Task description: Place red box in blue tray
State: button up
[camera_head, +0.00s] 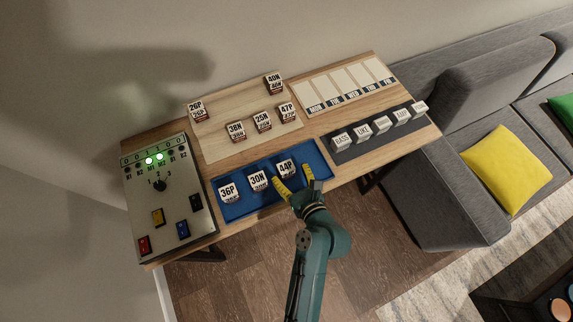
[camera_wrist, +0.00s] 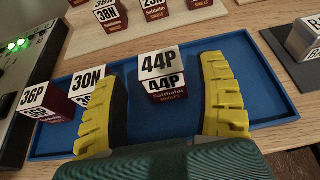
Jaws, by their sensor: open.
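Dark red boxes with white number labels stand in two places. Boxes 36P (camera_head: 228,190), 30N (camera_head: 258,181) and 44P (camera_head: 287,168) stand in a row in the blue tray (camera_head: 240,213). Several others, including 38N (camera_head: 236,131), 25N (camera_head: 262,121) and 47P (camera_head: 287,112), stand on the pale wooden board behind. My gripper (camera_head: 292,174) is open at the right part of the tray. In the wrist view, box 44P (camera_wrist: 163,82) sits between the yellow fingers, with visible gaps on both sides. Box 30N (camera_wrist: 88,80) is partly hidden by the left finger.
A control panel (camera_head: 189,232) with switches and green lights stands left of the tray. A dark tray (camera_head: 345,155) of grey-white labelled blocks lies to the right. A day-marked board (camera_head: 340,83) lies behind it. Box 26P (camera_head: 198,110) and box 40N (camera_head: 273,82) stand farther back.

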jog(key=p+v, duration=0.1)
jog(key=v, duration=0.7)
jog(key=w+d+r+n+t+h, duration=0.15)
jog(key=w+r+n, duration=0.25)
jog(key=r+n, duration=0.7)
jog(key=w+r+n+t+h, duration=0.1)
jog(key=w+r+n+t, duration=0.25)
jog(key=r+n, duration=0.8)
jog(key=s+r+n+t+h, duration=0.2)
jog(key=s+r+n, duration=0.1)
jog(key=r, duration=1)
jog(key=s+r+n+t+h, duration=0.2)
jog(key=r+n, duration=0.3)
jog(key=r, duration=0.8)
jog(key=shift+s+d+t, duration=0.3)
jog(key=shift+s+t, duration=0.1)
jog(key=shift+s, duration=0.25)
jog(key=shift+n+y, duration=0.25)
